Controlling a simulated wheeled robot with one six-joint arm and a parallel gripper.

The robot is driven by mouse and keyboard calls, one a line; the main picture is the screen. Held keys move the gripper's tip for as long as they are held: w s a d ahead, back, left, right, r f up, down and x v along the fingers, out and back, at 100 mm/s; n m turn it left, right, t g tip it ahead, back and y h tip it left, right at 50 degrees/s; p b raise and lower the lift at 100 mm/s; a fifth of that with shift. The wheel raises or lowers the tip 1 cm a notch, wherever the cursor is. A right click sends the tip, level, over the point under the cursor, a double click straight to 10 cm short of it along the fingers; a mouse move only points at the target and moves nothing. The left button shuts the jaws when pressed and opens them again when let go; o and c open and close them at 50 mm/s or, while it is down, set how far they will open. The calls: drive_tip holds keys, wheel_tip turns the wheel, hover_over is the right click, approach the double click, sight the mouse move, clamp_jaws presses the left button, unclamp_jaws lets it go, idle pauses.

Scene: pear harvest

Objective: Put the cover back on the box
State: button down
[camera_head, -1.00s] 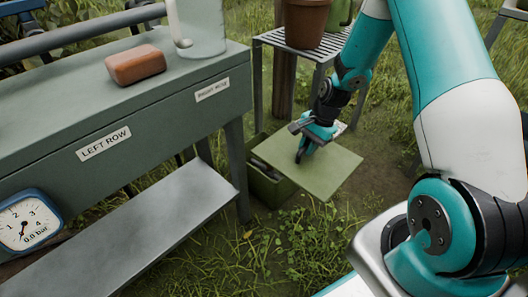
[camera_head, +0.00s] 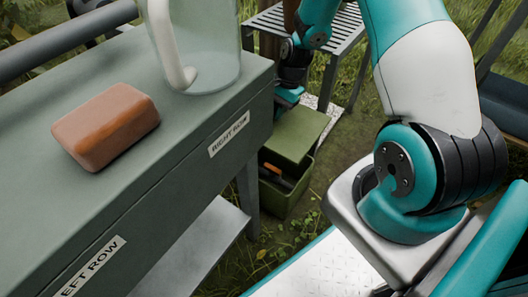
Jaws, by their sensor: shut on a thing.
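The flat green cover (camera_head: 303,132) is level above the back part of the green box (camera_head: 287,205), which stands on the ground beside the bench leg. The front part of the box is open, and a dark tool with an orange handle (camera_head: 272,170) shows inside. I cannot tell whether the cover touches the box's rim. My gripper (camera_head: 289,97) is at the cover's far left edge, shut on it; its fingertips are partly hidden by the bench corner and the cover.
The grey-green bench (camera_head: 190,130) fills the left, with a brown brick-like block (camera_head: 105,125) and a clear jug (camera_head: 205,45) on top. A slatted metal stand (camera_head: 335,40) is behind my arm. Grass lies around the box.

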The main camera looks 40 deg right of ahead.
wheel_tip(320, 180, down, 20)
drive_tip(key=b, duration=0.9)
drive_tip(key=shift+w, duration=0.3)
drive_tip(key=shift+f, duration=0.25)
drive_tip(key=c, duration=1.1)
unclamp_jaws()
drive_tip(key=shift+r, duration=0.1)
drive_tip(key=p+v, duration=0.4)
drive_tip(key=v, duration=0.3)
drive_tip(key=shift+r, duration=0.4)
drive_tip(key=shift+d, duration=0.1)
